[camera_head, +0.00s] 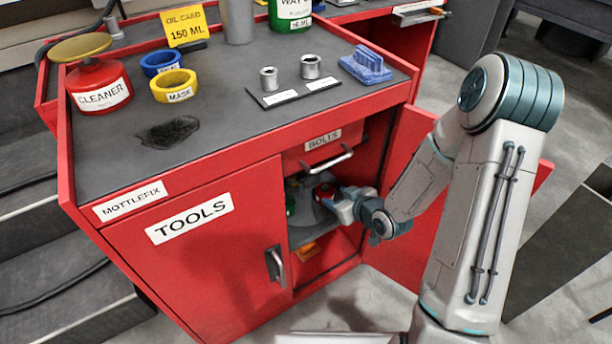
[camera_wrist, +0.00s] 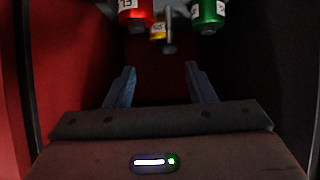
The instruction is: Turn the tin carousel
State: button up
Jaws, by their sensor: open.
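The tin carousel (camera_head: 307,210) stands inside the open cabinet bay under the bolts drawer, a grey cone-like body partly hidden by my gripper. In the wrist view a red tin (camera_wrist: 135,12), a yellow tin (camera_wrist: 157,31) and a green tin (camera_wrist: 208,14) show at the top edge, cut off or small. A grey peg (camera_wrist: 170,36) is between the yellow and green tins. My gripper (camera_wrist: 161,84) is open, its two fingers apart with nothing between them. In the head view my gripper (camera_head: 340,207) reaches into the bay from the right, close to the carousel; contact cannot be told.
The right cabinet door (camera_head: 418,160) stands open beside my arm. The tools door (camera_head: 205,255) is shut. The bolts drawer (camera_head: 325,150) is just above the bay. Dark and red bay walls flank my gripper. The worktop holds a cleaner can (camera_head: 98,88), rings and sockets.

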aim_at(304, 180)
jog(key=shift+t+y, duration=0.5)
jog(key=shift+y, duration=0.1)
jog(key=b+x, duration=0.1)
jog(key=x, duration=0.3)
jog(key=a+b+x, duration=0.1)
jog(key=x, duration=0.4)
jog(key=b+x, duration=0.1)
jog(key=x, duration=0.4)
jog(key=shift+s+a+r+b, duration=0.1)
jog(key=shift+a+r+b, duration=0.2)
jog(key=shift+b, duration=0.1)
